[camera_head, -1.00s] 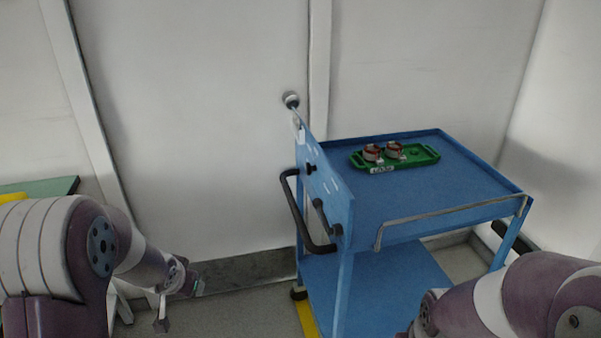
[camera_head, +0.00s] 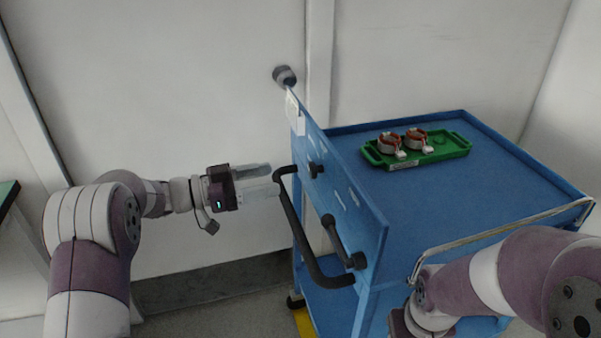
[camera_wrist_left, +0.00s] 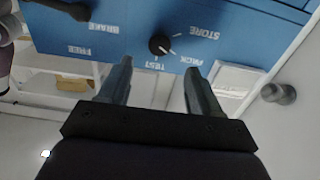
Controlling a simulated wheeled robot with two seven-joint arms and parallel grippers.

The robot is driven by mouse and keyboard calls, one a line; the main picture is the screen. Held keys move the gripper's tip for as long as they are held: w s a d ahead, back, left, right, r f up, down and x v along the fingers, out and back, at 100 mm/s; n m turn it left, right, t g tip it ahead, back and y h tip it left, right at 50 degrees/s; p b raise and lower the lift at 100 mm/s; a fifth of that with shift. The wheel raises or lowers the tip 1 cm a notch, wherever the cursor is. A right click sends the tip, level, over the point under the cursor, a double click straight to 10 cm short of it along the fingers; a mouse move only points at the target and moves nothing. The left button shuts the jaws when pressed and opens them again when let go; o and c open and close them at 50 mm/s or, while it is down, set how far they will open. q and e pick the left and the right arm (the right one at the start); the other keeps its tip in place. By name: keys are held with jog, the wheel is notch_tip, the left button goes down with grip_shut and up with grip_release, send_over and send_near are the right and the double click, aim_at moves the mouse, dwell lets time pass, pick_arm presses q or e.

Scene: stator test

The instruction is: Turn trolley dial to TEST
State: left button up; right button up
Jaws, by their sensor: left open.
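The black dial (camera_head: 315,169) is on the blue upright panel (camera_head: 345,202) at the trolley's left end. In the left wrist view the dial (camera_wrist_left: 160,45) shows upside-down labels STORE, PACK and TEST around it. A white mark on the dial seems to point towards PACK, but it is small. My left gripper (camera_head: 272,178) is open and empty, left of the dial and apart from it. In the left wrist view its two fingers (camera_wrist_left: 158,70) lie either side of the dial's line, with TEST between them. My right gripper's fingers are out of view.
A black push handle (camera_head: 305,240) curves out from the panel, close to my left fingers. A second lever (camera_head: 335,238) sits lower, by BRAKE and FREE in the wrist view. A green tray (camera_head: 440,152) with two coil-like parts is on the trolley top. A round wall fitting (camera_head: 284,76) is behind.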

aim_at(309, 172)
pick_arm(q)
jog(key=b+x, duration=0.1)
jog(key=x, duration=0.7)
jog(key=shift+d, duration=0.2)
jog(key=c, duration=1)
